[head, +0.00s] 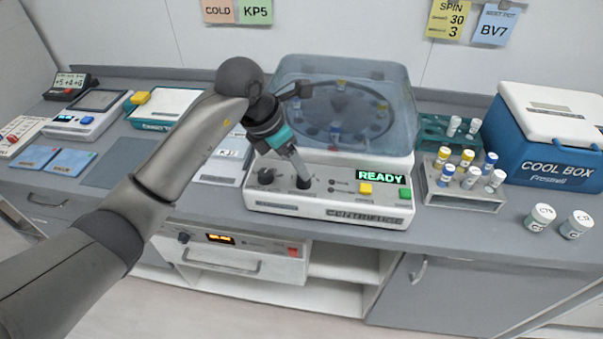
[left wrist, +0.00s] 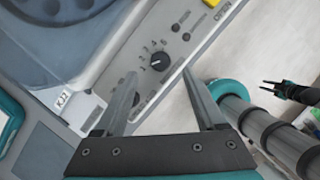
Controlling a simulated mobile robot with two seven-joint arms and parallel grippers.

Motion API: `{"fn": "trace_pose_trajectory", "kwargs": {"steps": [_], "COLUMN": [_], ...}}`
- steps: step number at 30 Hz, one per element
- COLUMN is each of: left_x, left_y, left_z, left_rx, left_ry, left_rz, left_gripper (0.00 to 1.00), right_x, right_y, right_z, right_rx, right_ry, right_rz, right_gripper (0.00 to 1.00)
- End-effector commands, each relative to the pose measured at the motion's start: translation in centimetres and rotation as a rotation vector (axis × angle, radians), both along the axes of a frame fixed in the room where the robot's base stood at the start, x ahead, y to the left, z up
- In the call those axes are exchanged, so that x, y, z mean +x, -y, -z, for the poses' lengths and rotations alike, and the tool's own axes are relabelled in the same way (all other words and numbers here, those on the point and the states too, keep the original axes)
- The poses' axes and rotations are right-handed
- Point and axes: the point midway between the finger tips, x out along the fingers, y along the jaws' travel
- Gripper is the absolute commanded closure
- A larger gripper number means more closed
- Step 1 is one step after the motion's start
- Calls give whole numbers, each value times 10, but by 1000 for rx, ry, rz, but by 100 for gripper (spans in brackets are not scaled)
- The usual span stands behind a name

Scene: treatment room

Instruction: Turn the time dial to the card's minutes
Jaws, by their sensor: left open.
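The centrifuge (head: 330,208) stands on the counter with two dark dials on its front panel, a left dial (head: 266,176) and a right dial (head: 303,183). Their labels are too small to read. My left gripper (head: 299,172) is open, pointing down at the right dial. In the left wrist view, a dark dial (left wrist: 160,62) with a white pointer and tick marks lies just beyond the gap between the open fingertips (left wrist: 160,76). Contact is not clear. The yellow card (head: 449,18) reads SPIN, 30, 3. My right gripper (left wrist: 272,88) shows empty, fingers apart.
The display (head: 383,177) reads READY, above a yellow button (head: 365,189) and a green button (head: 405,193). A clear lid (head: 345,95) covers the rotor. A tube rack (head: 463,195) and a cool box (head: 548,140) stand right. A scale (head: 88,115) stands left.

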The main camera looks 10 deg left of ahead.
Motion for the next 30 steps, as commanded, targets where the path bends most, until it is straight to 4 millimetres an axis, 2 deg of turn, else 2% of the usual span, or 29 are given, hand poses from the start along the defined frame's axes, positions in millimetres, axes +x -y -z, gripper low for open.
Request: {"fn": "trace_pose_trajectory", "kwargs": {"steps": [3,9,15,22,30], "left_x": [5,13,15,15,15], "left_y": [8,15,17,17,17], "left_z": [24,47,55,55,55], "left_rx": [-4,-2,-1,-1,-1], "left_ry": [-4,-1,0,1,1], "left_rz": [0,0,0,0,0], "left_gripper": [28,28,28,28,57], "right_x": [0,0,0,0,0], "right_y": [0,0,0,0,0], "right_z": [2,4,4,4,4], "right_rx": [0,0,0,0,0], "right_ry": [0,0,0,0,0], "right_rz": [0,0,0,0,0], "right_gripper": [73,73,73,73,73]}}
